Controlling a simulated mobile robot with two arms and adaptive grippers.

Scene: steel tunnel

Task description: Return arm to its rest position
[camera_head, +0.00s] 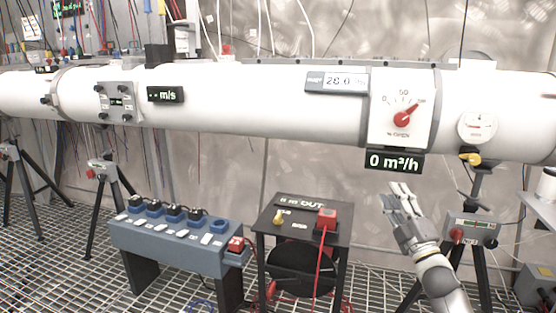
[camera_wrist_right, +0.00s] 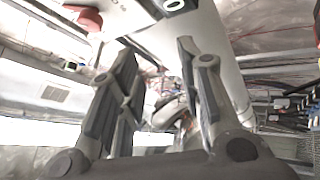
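My right gripper (camera_head: 402,196) is raised in front of the pipe at the right of the head view, its fingers pointing up. My right arm comes up from the bottom edge of the head view. My left gripper is not in view.
A white pipe (camera_head: 240,98) crosses the view, carrying a dial panel with a red knob (camera_head: 403,119). A blue socket box (camera_head: 170,242) and a black stand (camera_head: 290,212) stand below. A tripod-mounted box (camera_head: 468,229) is close right of my arm.

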